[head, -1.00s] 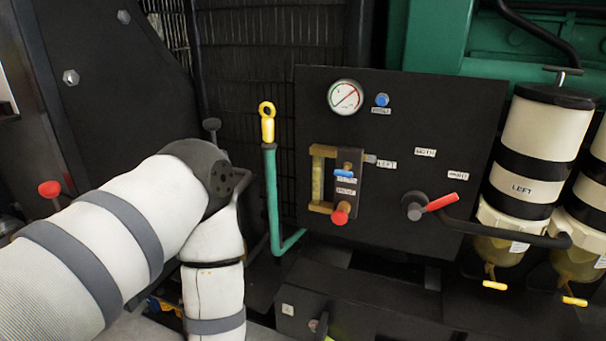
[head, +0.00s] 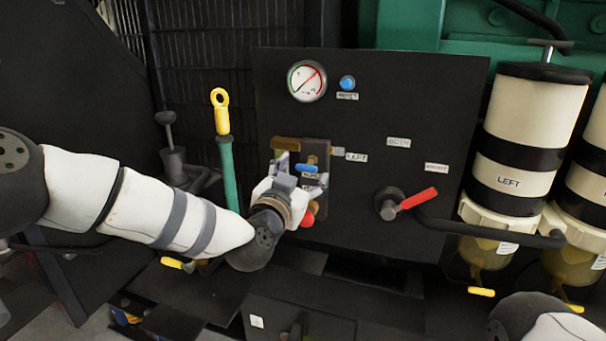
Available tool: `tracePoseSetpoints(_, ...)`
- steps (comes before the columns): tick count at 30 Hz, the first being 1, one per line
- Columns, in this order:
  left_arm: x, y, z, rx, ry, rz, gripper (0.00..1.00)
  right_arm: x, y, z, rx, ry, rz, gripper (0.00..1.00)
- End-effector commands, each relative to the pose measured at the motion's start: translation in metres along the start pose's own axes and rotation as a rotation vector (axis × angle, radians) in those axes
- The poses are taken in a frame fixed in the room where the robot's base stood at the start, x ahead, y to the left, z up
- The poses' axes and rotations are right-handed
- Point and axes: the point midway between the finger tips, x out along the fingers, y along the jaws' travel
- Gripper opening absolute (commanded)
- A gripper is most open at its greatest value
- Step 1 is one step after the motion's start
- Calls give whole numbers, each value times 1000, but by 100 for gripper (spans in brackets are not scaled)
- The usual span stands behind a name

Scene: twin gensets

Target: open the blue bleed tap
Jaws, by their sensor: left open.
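The blue bleed tap (head: 306,168) is a small blue handle on the block at the left of the black panel. The brass body (head: 285,144) of the block shows just above and left of it. My left gripper (head: 301,172) is open in front of the block, one finger to the left of the blue handle and one to the right. I cannot tell whether the fingers touch it. The gripper hides much of the block and its lower label. The red knob (head: 308,216) below is partly hidden by the gripper. My right gripper is out of view.
A red-handled valve (head: 411,201) sits right of the block on the panel (head: 390,100). A gauge (head: 307,81) and a blue button (head: 347,83) are above. A yellow-topped dipstick (head: 221,112) stands close above my left forearm. Filters (head: 524,150) are at right.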

Motion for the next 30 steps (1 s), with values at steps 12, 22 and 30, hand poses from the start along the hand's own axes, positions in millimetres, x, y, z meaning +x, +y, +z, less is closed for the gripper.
tracePoseSetpoints(12, 22, 0, 0, 0, -1, 2, 63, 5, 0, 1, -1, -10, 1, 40)
tracePoseSetpoints(22, 22, 0, 0, 0, 0, 0, 18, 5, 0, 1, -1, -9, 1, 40)
tracePoseSetpoints(30, 22, -1, 0, -42, 0, -1, 18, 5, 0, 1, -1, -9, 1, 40)
